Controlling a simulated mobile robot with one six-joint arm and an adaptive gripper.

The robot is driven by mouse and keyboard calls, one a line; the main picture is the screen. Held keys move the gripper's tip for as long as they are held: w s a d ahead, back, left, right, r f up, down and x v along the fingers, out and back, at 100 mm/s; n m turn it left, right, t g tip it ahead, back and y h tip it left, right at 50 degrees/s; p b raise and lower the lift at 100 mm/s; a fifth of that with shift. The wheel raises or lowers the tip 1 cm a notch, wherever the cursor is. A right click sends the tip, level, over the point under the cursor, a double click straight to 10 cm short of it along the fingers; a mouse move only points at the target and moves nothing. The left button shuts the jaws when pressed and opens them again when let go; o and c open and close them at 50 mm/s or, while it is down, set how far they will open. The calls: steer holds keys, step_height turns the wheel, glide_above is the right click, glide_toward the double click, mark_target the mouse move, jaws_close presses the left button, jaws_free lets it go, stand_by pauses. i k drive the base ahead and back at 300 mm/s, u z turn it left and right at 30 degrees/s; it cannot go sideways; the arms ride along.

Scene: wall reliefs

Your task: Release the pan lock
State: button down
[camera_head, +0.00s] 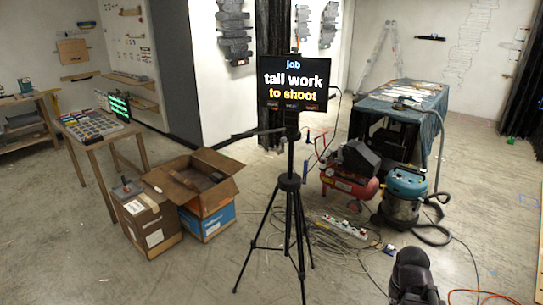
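A black tripod (290,185) stands upright in the middle of the view with its legs spread on the concrete floor. A dark screen (293,84) reading "job tall work to shoot" sits at its top. A thin dark handle (257,132) sticks out to the left from the tripod head (292,123), just below the screen. The pan lock cannot be told apart from the dark head at this size. A dark rounded part at the bottom right edge looks like a link of my arm, well apart from the tripod. My gripper's fingers are not visible.
A cloth-covered table (430,125) stands behind. The front left floor is clear.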

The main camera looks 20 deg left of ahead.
mark_target(283, 140)
steer(key=u, duration=0.35)
steer(key=i, duration=1.2)
steer(key=z, duration=0.3)
